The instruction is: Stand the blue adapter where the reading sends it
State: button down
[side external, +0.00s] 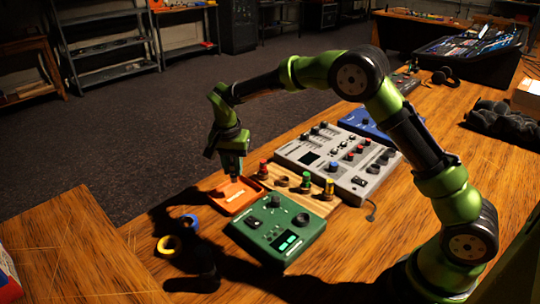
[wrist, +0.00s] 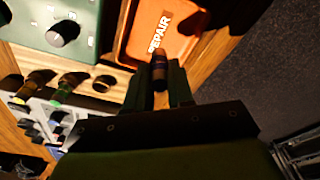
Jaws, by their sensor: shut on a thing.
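My gripper (wrist: 160,85) is shut on a small dark bluish adapter (wrist: 159,68), held between the fingertips. The green device (side external: 262,238) has a lit display (side external: 287,242), too small to read. A wooden rack (side external: 300,198) holds red (side external: 263,169), green (side external: 305,181) and yellow (side external: 328,189) adapters and an empty-looking dark ring (side external: 283,181).
A grey mixer (side external: 320,150) stands behind the rack, with a blue unit (side external: 362,122) beyond it. Yellow (side external: 169,246) and blue (side external: 190,222) tape rolls lie left of the green device. The desk edge is close to the tray's left.

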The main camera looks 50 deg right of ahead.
aim_at(234, 181)
jog(key=shift+f, duration=2.55)
jog(key=c, duration=1)
grip_release()
jog(key=shift+f, duration=0.15)
